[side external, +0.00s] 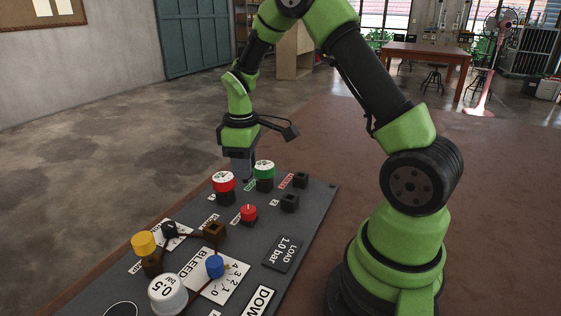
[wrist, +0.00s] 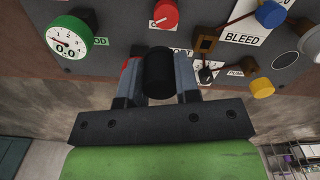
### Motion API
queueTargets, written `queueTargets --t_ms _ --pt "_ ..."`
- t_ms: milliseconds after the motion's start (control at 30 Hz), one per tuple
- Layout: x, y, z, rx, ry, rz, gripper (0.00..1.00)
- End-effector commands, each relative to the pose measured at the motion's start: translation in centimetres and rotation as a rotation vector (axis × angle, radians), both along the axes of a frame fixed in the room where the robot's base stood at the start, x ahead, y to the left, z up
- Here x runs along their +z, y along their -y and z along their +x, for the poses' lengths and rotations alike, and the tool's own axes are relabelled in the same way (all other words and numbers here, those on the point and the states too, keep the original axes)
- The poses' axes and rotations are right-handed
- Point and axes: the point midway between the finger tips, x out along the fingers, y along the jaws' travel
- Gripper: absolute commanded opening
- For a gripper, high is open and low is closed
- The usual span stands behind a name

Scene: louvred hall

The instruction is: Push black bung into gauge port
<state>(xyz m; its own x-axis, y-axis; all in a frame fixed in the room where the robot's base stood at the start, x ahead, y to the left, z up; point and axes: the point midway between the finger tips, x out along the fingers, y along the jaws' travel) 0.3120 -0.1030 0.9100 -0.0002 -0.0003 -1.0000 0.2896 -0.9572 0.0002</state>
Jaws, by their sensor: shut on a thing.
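My gripper (wrist: 158,80) is shut on the black bung (wrist: 159,72), a short dark cylinder between its two grey fingers in the wrist view. In the side view my gripper (side external: 241,174) points down over the panel's far edge, behind the red-rimmed gauge (side external: 223,181). The bung cannot be made out there. Two black square sockets, one by the red label (side external: 300,179) and one nearer (side external: 289,203), stand open on the panel.
The gauges stand close to my gripper. Bare floor lies beyond the panel.

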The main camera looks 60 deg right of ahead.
Motion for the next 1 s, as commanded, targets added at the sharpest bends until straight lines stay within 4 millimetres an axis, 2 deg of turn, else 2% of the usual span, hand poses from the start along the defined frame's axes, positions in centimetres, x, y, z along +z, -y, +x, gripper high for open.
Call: queueTargets --t_ms 33,100,200,300,467,800,1000 --pt "0.1 -1.9 1.0 0.058 0.001 -0.001 0.0" --pt "0.1 -4.1 2.0 0.119 0.0 0.0 0.0" --pt "0.2 -6.5 2.8 0.183 0.0 0.0 0.0" --pt "0.2 -7.9 3.2 0.218 0.001 0.0 0.0" --pt "-0.7 -8.4 3.3 0.231 -0.003 0.001 0.0" --pt "-4.8 -8.3 3.3 0.229 -0.004 0.001 0.0" --pt "-6.2 -8.3 3.3 0.227 -0.002 0.002 0.0"
